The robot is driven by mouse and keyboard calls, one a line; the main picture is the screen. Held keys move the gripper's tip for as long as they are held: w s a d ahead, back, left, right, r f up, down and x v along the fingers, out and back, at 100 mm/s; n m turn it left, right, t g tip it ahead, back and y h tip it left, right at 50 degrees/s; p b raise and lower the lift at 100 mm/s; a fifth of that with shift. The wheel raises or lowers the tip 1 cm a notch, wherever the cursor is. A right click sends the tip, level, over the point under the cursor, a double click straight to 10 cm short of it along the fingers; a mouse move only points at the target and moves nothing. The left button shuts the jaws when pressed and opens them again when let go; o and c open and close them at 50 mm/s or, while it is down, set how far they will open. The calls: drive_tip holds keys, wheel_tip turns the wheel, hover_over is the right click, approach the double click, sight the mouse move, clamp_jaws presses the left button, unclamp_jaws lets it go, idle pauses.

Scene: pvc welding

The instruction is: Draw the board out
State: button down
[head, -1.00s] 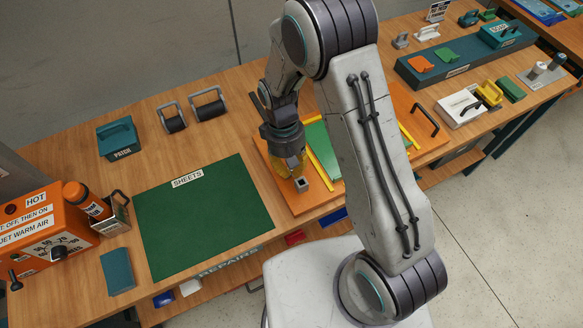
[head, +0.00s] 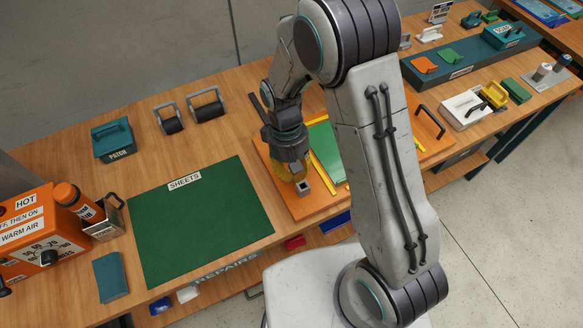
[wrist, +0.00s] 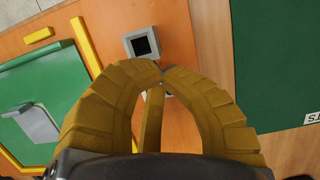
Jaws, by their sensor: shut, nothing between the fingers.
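The orange board (head: 322,205) lies on the wooden bench, partly hidden behind my arm. A green panel (head: 321,140) between yellow strips lies on it, and a dark handle (head: 427,121) stands at its right end. My gripper (head: 297,180) is over the board's left part, pointing down, shut and empty. In the wrist view the yellow fingers (wrist: 162,74) meet at the tips beside a grey square block with a dark hole (wrist: 142,45). The orange board also shows there (wrist: 115,22). Whether the tips touch the board is hard to tell.
A green sheets mat (head: 200,225) lies left of the board. Two dark rollers (head: 190,112) and a teal patch box (head: 113,140) stand behind it. The orange hot-air unit (head: 40,245) is at far left. A teal tray (head: 465,60) is back right.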

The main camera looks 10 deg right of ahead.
drive_tip(key=d+v, duration=0.1)
drive_tip(key=v, duration=1.1)
drive_tip(key=s+d+f, duration=0.2)
drive_tip(key=s, duration=0.4)
drive_tip(key=s+d+r+m+t, duration=0.3)
drive_tip(key=s+d+r+t, duration=0.3)
drive_tip(key=r, duration=0.5)
drive_tip(key=shift+s+d+m+y, duration=0.3)
drive_tip(key=shift+s+d+y, duration=0.1)
drive_tip(key=shift+s+d, duration=1.1)
